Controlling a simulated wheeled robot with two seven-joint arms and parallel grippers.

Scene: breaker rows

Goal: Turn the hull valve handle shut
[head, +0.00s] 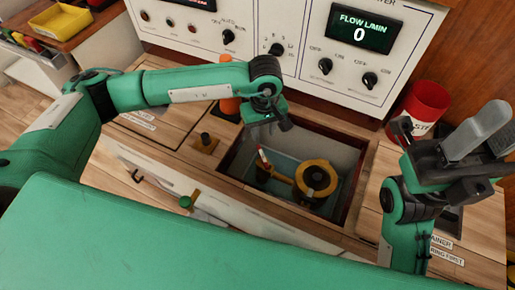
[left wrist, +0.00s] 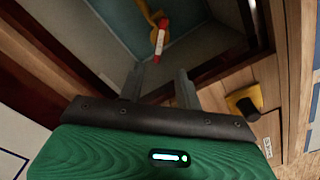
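The valve handle (head: 262,156), with red and white on its grip, stands up at the left inside a recess in the counter. A yellow pipe with a round yellow fitting (head: 316,178) lies to its right. In the left wrist view the handle (left wrist: 160,40) shows just beyond my fingertips, with its yellow base partly cut off at the top. My left gripper (head: 272,126) is above the recess; in the left wrist view its fingers (left wrist: 157,82) are apart with nothing between them. My right gripper (head: 462,142) is at the right, away from the valve; its finger opening is unclear.
The recess's wooden rim (head: 232,160) surrounds the valve. A yellow bin (head: 60,22) sits far left.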

